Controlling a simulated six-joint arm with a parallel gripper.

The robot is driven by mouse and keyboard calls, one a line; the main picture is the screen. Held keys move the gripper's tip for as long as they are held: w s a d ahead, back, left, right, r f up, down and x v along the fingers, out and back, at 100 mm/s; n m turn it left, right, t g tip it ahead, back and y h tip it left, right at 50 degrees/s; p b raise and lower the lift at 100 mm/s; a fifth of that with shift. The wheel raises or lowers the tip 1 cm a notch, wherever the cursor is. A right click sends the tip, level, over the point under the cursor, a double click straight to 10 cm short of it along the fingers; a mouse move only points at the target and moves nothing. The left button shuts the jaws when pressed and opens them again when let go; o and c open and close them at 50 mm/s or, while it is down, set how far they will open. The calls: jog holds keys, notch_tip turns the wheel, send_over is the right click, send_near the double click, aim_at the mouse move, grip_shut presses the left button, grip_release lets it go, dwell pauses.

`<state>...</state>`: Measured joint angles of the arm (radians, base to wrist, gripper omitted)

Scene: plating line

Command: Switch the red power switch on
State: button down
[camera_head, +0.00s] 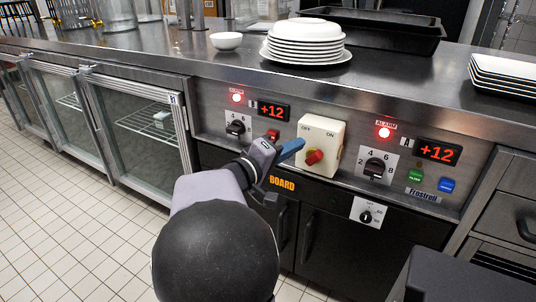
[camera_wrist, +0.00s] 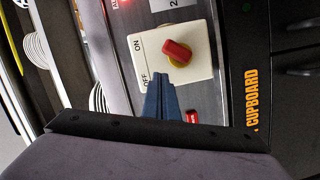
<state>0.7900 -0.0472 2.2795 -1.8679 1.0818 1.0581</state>
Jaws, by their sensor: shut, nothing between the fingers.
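A red rotary handle (camera_head: 314,157) on a yellow disc sits on a cream box (camera_head: 330,133) marked OFF and ON. In the wrist view, the red handle (camera_wrist: 177,51) is slanted; I cannot tell which mark it points to. A smaller red switch (camera_head: 273,134) sits left of the box; it is partly hidden by my gripper in the wrist view (camera_wrist: 192,116). My gripper (camera_head: 298,145) is shut and empty, with its blue fingertips by the box's left edge. In the wrist view the fingertips (camera_wrist: 160,78) are near the OFF mark, apart from the handle; contact with the box is unclear.
Black dials (camera_head: 236,128) and (camera_head: 375,168) flank the box, under lit red alarm lamps and +12 displays (camera_head: 439,151). Green (camera_head: 415,176) and blue (camera_head: 447,185) buttons are at the right. Plates (camera_head: 305,40) and a bowl (camera_head: 226,41) stand on the counter above.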

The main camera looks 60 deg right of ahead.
jog(key=w+r+p+v, duration=0.1)
jog(key=r+v, duration=0.1)
jog(key=v, duration=0.8)
jog(key=shift+w, duration=0.15)
dwell(0.4)
